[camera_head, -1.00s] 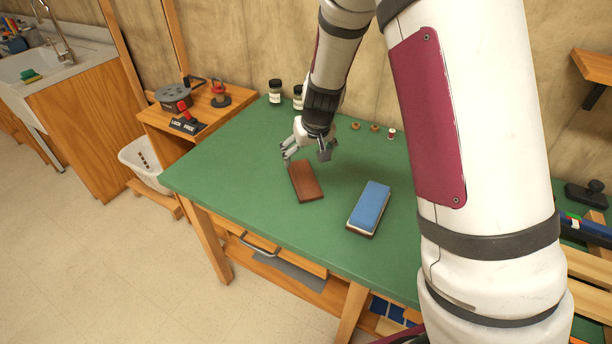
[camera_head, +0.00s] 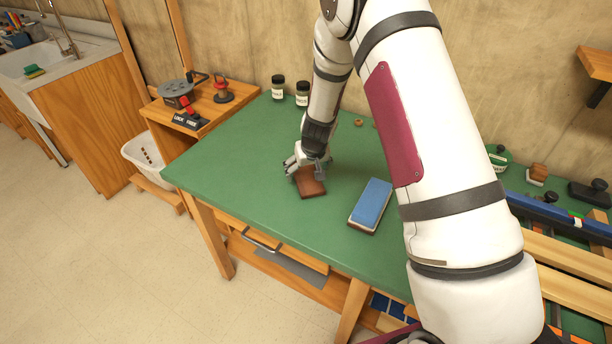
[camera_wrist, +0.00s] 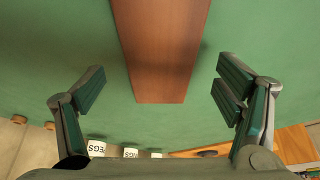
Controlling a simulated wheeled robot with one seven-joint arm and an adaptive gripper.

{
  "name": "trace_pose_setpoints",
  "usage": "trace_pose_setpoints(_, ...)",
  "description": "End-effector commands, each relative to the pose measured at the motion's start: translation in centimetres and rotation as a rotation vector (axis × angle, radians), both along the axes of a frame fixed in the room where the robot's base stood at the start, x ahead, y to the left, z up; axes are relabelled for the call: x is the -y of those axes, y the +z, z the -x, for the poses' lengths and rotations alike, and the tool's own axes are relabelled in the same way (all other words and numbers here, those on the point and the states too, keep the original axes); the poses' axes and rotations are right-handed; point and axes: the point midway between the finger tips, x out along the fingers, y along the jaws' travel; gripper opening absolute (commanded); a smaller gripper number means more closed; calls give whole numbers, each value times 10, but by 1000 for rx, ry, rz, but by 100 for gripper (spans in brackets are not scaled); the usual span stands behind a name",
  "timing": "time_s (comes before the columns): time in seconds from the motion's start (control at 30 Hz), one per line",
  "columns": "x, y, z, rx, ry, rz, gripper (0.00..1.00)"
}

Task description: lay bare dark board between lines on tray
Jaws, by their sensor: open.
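The bare dark board (camera_head: 311,187) is a reddish-brown slab lying flat on the green table. My gripper (camera_head: 307,168) is over its far end in the head view and partly covers it. In the wrist view the board (camera_wrist: 165,45) runs between the two spread fingers of my gripper (camera_wrist: 163,92), with clear gaps on both sides. The gripper is open and holds nothing. I cannot tell how high it is above the board. I cannot make out a tray with lines in these views.
A board with a blue top (camera_head: 371,203) lies to the right of the dark board on the green table (camera_head: 235,180). Two jars (camera_head: 302,94) stand at the back. A wooden side shelf (camera_head: 215,103) holds tools at the left. The table's left and front areas are clear.

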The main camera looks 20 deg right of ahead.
Motion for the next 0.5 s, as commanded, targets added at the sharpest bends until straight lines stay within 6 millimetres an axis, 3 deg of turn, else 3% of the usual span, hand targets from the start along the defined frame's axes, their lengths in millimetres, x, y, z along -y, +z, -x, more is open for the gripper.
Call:
trace_pose_setpoints(0.13, 0, -16, -6, -1, -1, 0, 85)
trace_pose_setpoints(0.43, 0, -19, -8, 0, 0, 0, 85)
trace_pose_setpoints(0.5, 0, -19, -8, 0, 0, 0, 69)
